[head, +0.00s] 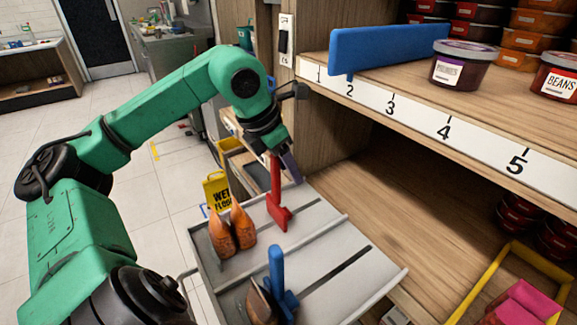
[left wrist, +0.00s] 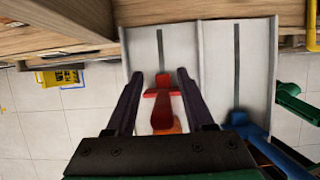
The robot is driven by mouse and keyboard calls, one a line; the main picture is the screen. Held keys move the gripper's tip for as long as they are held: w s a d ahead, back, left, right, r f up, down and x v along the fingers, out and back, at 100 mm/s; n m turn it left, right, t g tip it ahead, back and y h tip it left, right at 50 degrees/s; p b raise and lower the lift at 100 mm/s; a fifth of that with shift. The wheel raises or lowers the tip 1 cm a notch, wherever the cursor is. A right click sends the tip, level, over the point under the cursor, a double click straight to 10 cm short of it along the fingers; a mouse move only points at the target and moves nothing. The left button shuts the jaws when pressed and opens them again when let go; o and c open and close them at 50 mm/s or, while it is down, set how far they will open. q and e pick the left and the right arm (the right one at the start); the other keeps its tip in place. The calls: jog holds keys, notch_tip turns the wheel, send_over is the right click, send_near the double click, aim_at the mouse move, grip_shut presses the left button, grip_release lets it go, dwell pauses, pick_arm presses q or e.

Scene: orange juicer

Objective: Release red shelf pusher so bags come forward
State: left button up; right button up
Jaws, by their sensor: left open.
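The red pusher (head: 276,195) stands upright in the left lane of the sloped grey shelf (head: 350,292), behind two orange bags (head: 241,228). In the left wrist view, the red pusher (left wrist: 162,107) lies between my left fingers. My left gripper (head: 284,166) is open around the upper part of its handle, and the left wrist view shows gaps between the fingers (left wrist: 160,76) and the handle. Only one finger shows clearly in the head view. My right gripper is out of view.
A blue pusher (head: 277,277) stands in the neighbouring lane behind a brown bag (head: 262,308). A wooden shelf with a numbered strip (head: 448,132), a blue divider (head: 385,48) and labelled tubs (head: 463,66) is at right. A yellow sign (head: 217,190) stands beyond the grey shelf.

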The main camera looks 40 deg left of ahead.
pick_arm(q)
jog(key=p+v, duration=0.1)
jog(key=v, duration=1.3)
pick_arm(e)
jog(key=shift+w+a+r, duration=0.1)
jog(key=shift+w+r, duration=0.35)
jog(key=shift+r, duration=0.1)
pick_arm(q)
jog(key=shift+w+r, duration=0.1)
jog(key=shift+w, duration=0.05)
